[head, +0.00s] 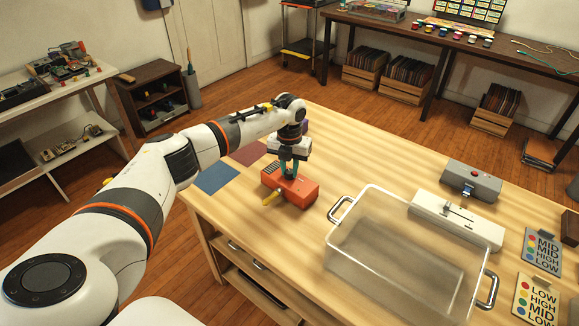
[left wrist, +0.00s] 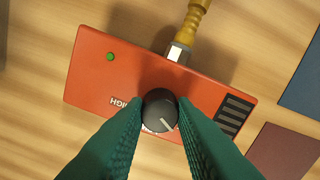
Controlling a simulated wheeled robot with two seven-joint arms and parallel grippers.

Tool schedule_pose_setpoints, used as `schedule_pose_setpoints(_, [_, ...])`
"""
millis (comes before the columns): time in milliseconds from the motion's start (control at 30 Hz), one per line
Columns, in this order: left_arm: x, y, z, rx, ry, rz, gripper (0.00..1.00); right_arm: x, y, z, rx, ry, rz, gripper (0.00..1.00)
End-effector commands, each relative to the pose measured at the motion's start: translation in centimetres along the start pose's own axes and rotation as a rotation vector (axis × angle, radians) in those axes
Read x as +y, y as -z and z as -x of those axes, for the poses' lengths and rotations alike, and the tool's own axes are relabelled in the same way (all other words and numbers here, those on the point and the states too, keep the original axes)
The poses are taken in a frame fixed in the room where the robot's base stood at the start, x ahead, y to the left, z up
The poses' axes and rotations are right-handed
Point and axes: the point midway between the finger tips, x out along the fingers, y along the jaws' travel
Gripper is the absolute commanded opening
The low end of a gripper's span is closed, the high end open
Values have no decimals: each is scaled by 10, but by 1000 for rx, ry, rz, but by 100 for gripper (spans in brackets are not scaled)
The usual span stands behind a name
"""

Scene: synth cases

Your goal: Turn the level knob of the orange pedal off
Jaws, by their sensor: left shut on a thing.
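The orange pedal (head: 301,195) lies on the near left part of the wooden table in the head view, and it fills the middle of the left wrist view (left wrist: 95,75). Its dark round level knob (left wrist: 160,108) has a pale pointer line slanting to the lower right in that view. A small green light (left wrist: 110,57) and upside-down lettering "HIGH" show on the pedal; other lettering is hidden by the fingers. My left gripper (head: 289,169), with teal fingers, is shut on the knob from above. My right gripper is not in view.
A yellow plug (head: 271,198) sticks out of the pedal's near side. A clear bin with metal handles (head: 345,262) stands to the right, with a white device (head: 470,226) and a grey box (head: 478,178) beyond. Coloured mats (head: 216,177) lie left of the pedal.

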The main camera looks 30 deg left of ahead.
Motion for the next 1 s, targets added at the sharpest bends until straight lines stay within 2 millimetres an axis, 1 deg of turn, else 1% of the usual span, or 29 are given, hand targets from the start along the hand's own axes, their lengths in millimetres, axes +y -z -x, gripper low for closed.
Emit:
schedule_pose_setpoints(333, [0, 0, 0, 0, 0, 2, 1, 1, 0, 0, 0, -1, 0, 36])
schedule_pose_setpoints(367, [0, 0, 0, 0, 0, 2, 29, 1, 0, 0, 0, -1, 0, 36])
schedule_pose_setpoints(400, [0, 0, 0, 0, 0, 2, 35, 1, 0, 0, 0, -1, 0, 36])
schedule_pose_setpoints(467, [0, 0, 0, 0, 0, 1, 45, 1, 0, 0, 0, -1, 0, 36])
schedule_pose_setpoints(500, [0, 0, 0, 0, 0, 1, 46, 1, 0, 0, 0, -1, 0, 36])
schedule_pose_setpoints(767, [0, 0, 1, 1, 0, 1, 46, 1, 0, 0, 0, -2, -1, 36])
schedule_pose_setpoints(867, [0, 1, 8, 2, -1, 1, 46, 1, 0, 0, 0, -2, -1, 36])
schedule_pose_setpoints(967, [0, 1, 24, 4, -2, 2, 46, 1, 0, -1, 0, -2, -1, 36])
schedule_pose_setpoints(1000, [0, 1, 32, 4, -1, 2, 46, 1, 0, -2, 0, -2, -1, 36])
